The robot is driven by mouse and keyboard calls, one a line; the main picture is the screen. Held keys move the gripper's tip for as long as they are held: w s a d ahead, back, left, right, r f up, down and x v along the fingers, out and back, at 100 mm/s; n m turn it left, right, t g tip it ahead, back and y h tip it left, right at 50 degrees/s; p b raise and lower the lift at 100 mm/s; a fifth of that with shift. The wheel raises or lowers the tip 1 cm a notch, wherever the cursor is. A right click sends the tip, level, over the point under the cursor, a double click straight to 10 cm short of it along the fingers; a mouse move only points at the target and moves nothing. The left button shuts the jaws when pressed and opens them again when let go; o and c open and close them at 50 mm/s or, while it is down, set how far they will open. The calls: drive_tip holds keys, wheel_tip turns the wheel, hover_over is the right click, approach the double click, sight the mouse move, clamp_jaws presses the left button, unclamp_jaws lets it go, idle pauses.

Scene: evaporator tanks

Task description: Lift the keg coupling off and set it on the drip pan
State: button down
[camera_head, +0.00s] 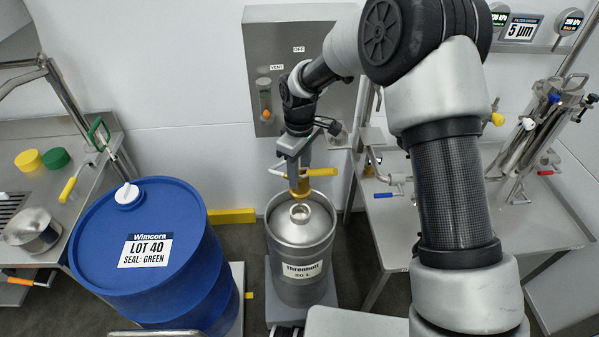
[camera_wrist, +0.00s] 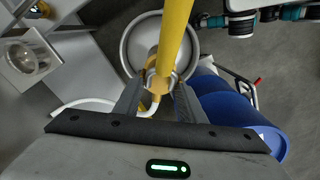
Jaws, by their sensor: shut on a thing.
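The keg coupling (camera_head: 302,186) has a steel upper part and a yellow lower body, with a yellow lever sticking out to the right. My gripper (camera_head: 293,163) is shut on it from above. In the wrist view the coupling (camera_wrist: 158,83) is between the fingertips, and its yellow lever runs up the picture. The steel keg (camera_head: 300,253) stands upright below. Its bare neck (camera_head: 299,212) shows in front of the coupling, which looks apart from it. A round steel dish in a square surround, possibly the drip pan (camera_wrist: 28,57), shows at the wrist view's upper left.
A blue drum (camera_head: 150,250) stands close left of the keg. The left bench (camera_head: 65,185) carries yellow and green caps and a steel bowl (camera_head: 33,230). The right bench (camera_head: 540,222) holds valves and a steel filter stand. A wall panel (camera_head: 300,75) is behind my arm.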

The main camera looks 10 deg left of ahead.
drive_tip(key=shift+r, duration=0.25)
drive_tip(key=shift+r+p, duration=0.95)
drive_tip(key=shift+r, duration=0.35)
drive_tip(key=shift+f, duration=0.1)
drive_tip(key=shift+f+b, duration=2.8)
drive_tip(key=shift+f, duration=1.6)
